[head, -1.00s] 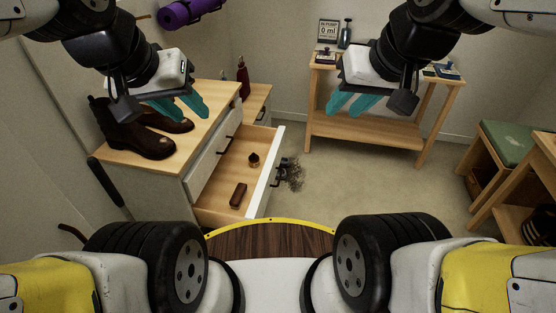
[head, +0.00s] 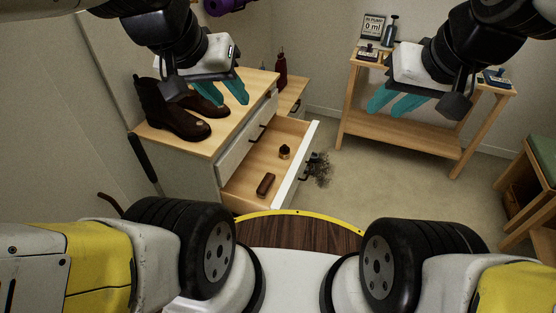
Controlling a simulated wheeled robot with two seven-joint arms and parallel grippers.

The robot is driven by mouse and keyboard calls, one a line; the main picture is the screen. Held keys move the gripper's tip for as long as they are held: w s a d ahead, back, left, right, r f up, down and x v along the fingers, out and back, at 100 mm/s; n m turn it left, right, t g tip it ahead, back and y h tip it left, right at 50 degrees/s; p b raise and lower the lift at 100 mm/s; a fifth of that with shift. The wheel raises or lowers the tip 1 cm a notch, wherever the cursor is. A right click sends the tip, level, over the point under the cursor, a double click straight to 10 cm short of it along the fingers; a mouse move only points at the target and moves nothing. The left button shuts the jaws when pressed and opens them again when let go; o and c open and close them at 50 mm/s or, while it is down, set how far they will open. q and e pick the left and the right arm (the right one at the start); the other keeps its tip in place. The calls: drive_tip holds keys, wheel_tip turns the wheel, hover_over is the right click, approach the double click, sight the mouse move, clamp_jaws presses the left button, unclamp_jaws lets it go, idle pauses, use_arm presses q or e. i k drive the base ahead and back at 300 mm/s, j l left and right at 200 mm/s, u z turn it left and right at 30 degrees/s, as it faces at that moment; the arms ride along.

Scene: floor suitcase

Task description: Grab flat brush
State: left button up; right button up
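The brown flat brush (head: 265,184) lies in the open drawer (head: 249,183), near the drawer's closer end. A small dark round item with a light band (head: 284,153) stands farther back in the same drawer. My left gripper (head: 236,97) has teal fingers held apart and empty. In the head view it shows over the dresser top, above and left of the brush. My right gripper (head: 386,110) also has its teal fingers apart and empty. It shows in front of the small table, right of the drawer. Neither gripper touches the brush.
Brown boots (head: 172,122) stand on the dresser top (head: 213,140). A dark bristly clump (head: 319,168) is beside the drawer front. A wooden side table (head: 408,132) with a sign and small tools stands at the back. The carpet (head: 390,185) between is clear.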

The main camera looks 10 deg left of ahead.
sight(265, 186)
drive_tip(key=i+l+u, duration=0.1)
drive_tip(key=u, duration=1.45)
drive_tip(key=l+u, duration=0.9)
drive_tip(key=k+l+u, duration=0.1)
drive_tip(key=l+u, duration=0.4)
drive_tip(key=k+l+u, duration=0.2)
drive_tip(key=l+u, duration=0.25)
drive_tip(key=k+l+u, duration=0.2)
drive_tip(key=k+l, duration=0.9)
drive_tip(key=l, duration=0.35)
